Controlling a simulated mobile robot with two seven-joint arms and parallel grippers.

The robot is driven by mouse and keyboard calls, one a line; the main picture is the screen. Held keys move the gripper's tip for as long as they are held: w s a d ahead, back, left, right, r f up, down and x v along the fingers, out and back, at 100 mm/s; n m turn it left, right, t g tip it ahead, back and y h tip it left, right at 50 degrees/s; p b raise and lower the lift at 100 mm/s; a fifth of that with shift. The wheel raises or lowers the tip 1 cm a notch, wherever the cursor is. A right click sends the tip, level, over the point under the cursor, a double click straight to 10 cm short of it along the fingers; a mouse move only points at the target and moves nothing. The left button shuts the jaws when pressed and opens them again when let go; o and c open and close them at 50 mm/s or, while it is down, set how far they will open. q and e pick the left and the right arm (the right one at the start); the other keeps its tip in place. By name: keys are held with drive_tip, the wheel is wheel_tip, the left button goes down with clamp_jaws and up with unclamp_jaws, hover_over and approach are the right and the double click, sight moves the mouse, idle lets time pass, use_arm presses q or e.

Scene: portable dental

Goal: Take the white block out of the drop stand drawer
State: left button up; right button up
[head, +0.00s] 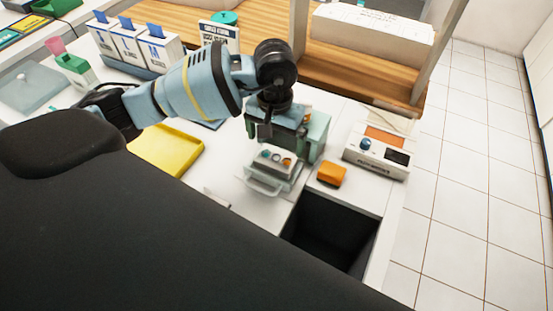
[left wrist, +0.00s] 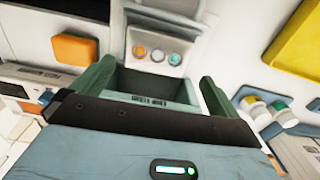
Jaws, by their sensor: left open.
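My left gripper (head: 279,147) points down over the drop stand (head: 267,162), with its two green fingers spread wide. In the left wrist view the open gripper (left wrist: 155,75) straddles a grey-green, box-like part of the stand (left wrist: 140,82), which carries a small label. Nothing shows held between the fingers. The stand's pale front part has orange, white and teal round caps, also seen in the left wrist view. A pale handle-like drawer front (head: 264,187) sticks out toward me. I cannot make out the white block in either view. My right gripper is not in view.
An orange block (head: 332,174) and a white device with a blue knob (head: 377,157) stand right of the stand. A dark square opening (head: 330,237) lies in front. A yellow tray (head: 168,150) is left, with white boxes (head: 137,45) behind. My dark body covers the lower left.

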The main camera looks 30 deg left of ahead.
sight(277, 158)
use_arm(q)
drive_tip(key=shift+w+d+f+p, duration=0.1)
drive_tip(key=shift+f+p, duration=0.05)
drive_tip(key=shift+f, duration=1.05)
drive_tip(key=shift+w+d+f+p, duration=0.1)
drive_tip(key=shift+f+p, duration=0.05)
drive_tip(key=shift+f, duration=1.3)
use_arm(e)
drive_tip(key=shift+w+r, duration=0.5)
use_arm(q)
drive_tip(key=c, duration=0.9)
drive_tip(key=shift+c, duration=0.2)
drive_tip(key=shift+r, duration=0.1)
